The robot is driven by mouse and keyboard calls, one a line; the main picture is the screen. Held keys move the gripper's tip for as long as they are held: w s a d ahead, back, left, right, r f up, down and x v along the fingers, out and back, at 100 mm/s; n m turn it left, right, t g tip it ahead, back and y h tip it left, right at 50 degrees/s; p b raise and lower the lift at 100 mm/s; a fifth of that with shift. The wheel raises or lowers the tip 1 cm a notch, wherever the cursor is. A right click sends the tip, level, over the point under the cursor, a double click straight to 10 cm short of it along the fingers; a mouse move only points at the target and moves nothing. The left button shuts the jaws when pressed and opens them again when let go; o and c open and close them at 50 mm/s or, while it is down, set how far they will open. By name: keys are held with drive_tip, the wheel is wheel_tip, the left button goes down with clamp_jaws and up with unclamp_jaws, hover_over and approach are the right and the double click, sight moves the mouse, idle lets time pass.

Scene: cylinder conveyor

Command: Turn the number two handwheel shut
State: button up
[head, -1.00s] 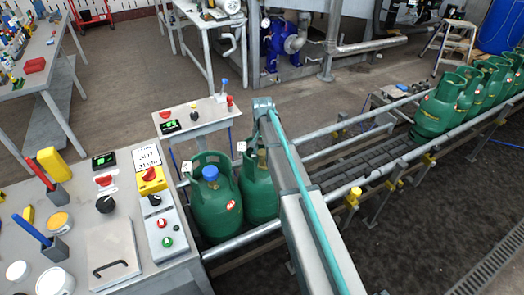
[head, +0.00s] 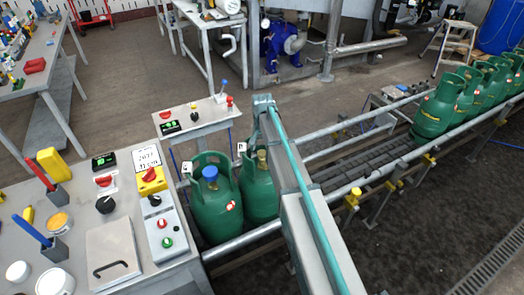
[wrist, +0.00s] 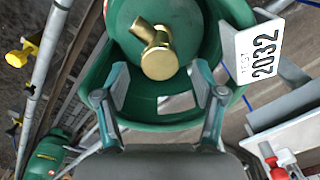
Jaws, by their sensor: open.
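A green gas cylinder (head: 259,196) with a brass valve stands on the conveyor just left of my arm. In the wrist view the brass valve (wrist: 158,55), with a round knob and a side stub, sits inside the cylinder's green collar (wrist: 180,125). My gripper (wrist: 160,88) is open, its two fingers apart on either side below the valve, with nothing between them. Whether the fingers touch the collar I cannot tell. A second green cylinder (head: 215,205) with a blue cap stands to its left. No marking "two" is legible on the valve.
The conveyor rail (head: 340,195) runs close to the cylinders. Several green cylinders (head: 437,105) stand farther along the belt. A control bench (head: 85,225) lies to the left.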

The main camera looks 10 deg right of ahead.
sight(262, 153)
wheel_tip(262, 153, up, 10)
drive_tip(key=shift+r, duration=0.2)
idle(0.6)
